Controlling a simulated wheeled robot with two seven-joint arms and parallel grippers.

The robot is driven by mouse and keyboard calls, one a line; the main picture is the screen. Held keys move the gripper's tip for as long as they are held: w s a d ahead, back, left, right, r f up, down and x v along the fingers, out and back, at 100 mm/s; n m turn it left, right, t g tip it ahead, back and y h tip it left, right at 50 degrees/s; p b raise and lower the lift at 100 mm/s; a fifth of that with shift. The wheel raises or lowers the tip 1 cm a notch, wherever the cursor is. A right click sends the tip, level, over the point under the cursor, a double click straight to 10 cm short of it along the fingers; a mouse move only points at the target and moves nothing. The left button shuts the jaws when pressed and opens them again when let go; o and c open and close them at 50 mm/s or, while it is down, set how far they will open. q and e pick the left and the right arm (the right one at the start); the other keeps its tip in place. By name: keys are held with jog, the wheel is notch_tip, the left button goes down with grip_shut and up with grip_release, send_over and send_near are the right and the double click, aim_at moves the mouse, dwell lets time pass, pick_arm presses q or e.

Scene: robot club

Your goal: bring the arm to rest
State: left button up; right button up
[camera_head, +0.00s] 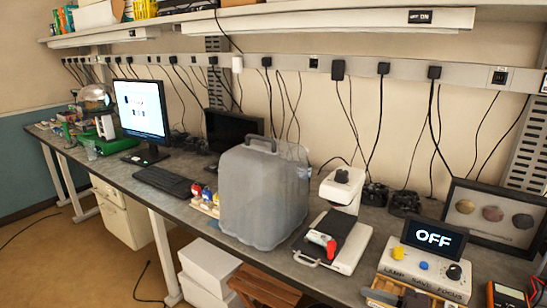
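Neither of my arms shows in the head view, and neither gripper is in view. The task line names no object apart from the arm. Whether my grippers are open or hold anything is not shown.
A long grey workbench (120,172) runs along the wall. On it stand a lit monitor (141,108), a keyboard (163,181), a large translucent grey cover (262,195), a white instrument (335,225) and a device with an OFF display (434,237). A wooden stool (264,287) is below.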

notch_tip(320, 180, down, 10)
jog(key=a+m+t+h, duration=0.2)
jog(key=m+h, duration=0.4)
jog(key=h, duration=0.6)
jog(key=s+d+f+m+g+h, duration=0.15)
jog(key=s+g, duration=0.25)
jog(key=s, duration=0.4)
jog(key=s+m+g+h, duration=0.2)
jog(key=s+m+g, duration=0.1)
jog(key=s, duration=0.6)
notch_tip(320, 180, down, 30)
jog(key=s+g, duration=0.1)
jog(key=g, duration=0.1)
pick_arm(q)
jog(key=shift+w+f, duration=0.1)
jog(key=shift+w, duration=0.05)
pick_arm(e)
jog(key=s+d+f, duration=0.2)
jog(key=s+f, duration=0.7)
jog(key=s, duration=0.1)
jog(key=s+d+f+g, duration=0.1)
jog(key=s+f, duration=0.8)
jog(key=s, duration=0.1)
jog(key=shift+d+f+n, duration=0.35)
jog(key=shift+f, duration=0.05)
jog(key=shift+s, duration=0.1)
